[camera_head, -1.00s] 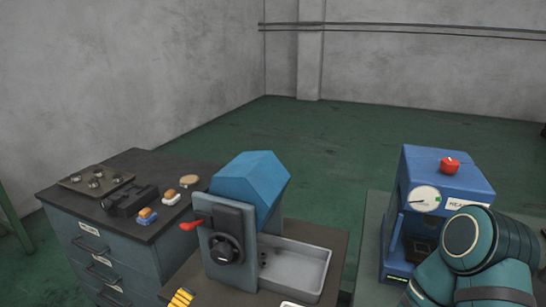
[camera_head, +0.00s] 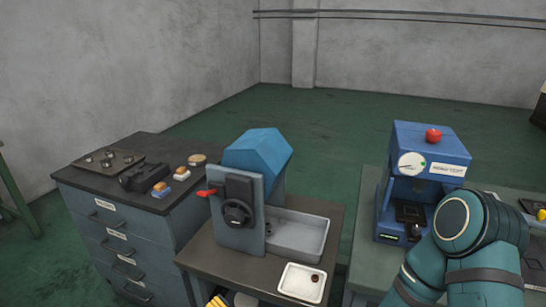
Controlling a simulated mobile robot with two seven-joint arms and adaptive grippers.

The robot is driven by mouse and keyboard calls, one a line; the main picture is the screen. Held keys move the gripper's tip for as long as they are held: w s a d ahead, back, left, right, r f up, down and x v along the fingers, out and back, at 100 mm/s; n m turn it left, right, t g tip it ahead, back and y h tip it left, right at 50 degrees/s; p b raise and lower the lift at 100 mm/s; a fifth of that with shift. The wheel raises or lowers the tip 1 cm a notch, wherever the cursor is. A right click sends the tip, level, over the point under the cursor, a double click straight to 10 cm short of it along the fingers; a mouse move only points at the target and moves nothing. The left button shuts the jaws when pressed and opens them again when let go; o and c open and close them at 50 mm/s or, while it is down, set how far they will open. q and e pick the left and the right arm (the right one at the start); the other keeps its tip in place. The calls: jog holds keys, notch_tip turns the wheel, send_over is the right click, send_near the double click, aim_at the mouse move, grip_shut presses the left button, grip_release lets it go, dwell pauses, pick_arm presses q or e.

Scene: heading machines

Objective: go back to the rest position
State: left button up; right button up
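My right arm (camera_head: 466,245) comes in from the lower right, in front of the right-hand bench and partly across the blue gauge machine. Its gripper is not in the picture. My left arm and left gripper are not in view. The blue-hooded heading machine (camera_head: 258,150), with a dark handwheel and red lever, stands on the middle table. The blue machine (camera_head: 431,140) with a round gauge and a red knob stands on the right-hand bench. My visible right arm section covers part of that bench.
A grey drawer cabinet (camera_head: 95,215) at left bears a plate with knobs (camera_head: 108,160), a black fixture and small brushes. Green floor behind is clear.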

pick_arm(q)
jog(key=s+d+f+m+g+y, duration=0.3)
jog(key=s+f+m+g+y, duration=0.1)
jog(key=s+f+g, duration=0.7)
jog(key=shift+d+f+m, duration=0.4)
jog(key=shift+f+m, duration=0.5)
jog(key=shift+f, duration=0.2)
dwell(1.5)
